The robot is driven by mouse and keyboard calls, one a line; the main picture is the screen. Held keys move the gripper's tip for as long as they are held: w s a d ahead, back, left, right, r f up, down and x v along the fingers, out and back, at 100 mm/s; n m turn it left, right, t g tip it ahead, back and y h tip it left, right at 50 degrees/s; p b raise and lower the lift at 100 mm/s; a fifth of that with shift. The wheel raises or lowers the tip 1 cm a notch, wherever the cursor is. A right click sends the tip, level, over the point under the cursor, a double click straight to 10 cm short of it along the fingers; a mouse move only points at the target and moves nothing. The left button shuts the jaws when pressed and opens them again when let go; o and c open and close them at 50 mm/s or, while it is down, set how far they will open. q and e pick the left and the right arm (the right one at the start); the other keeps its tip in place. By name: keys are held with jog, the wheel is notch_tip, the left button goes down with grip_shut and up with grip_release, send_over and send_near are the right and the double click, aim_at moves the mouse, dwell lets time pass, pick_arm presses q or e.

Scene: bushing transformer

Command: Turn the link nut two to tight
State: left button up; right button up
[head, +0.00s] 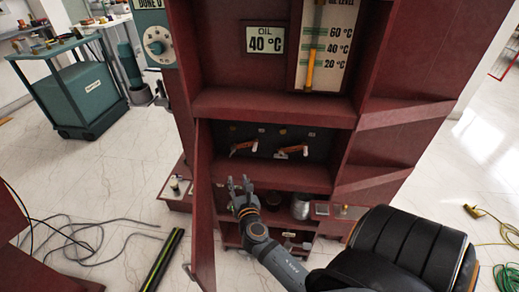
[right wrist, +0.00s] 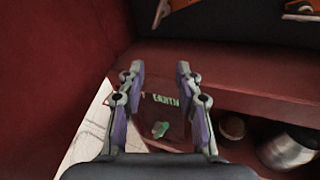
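Two copper-coloured links sit in the dark recess of the red transformer cabinet, the left link (head: 244,147) and the right link (head: 292,151). In the right wrist view, parts of the left link (right wrist: 172,8) and the right link (right wrist: 302,10) show at the top edge. The nuts on them are too small to tell apart, so I cannot say which is nut two. My right gripper (head: 240,183) is in front of and below the recess, apart from the links. In the right wrist view its two fingers (right wrist: 160,68) stand apart with nothing between them. My left gripper is not in view.
An open red door (head: 203,205) stands just left of my right gripper. A red ledge (head: 270,178) runs below the recess. A teal cart (head: 75,85) stands far left.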

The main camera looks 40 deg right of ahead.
jog(key=s+a+f+m+g+y+p, duration=0.1)
jog(key=s+f+m, duration=0.5)
jog(key=f, duration=0.6)
jog(key=s+a+f+m+g+y+p, duration=0.1)
jog(key=s+f+m+g+y+p, duration=0.2)
jog(key=f, duration=1)
jog(key=shift+s+a+f+m+g+p, duration=0.25)
jog(key=shift+s+m+g+p, duration=1.15)
jog(key=shift+s+m+g, duration=0.6)
jog(key=shift+s, duration=0.3)
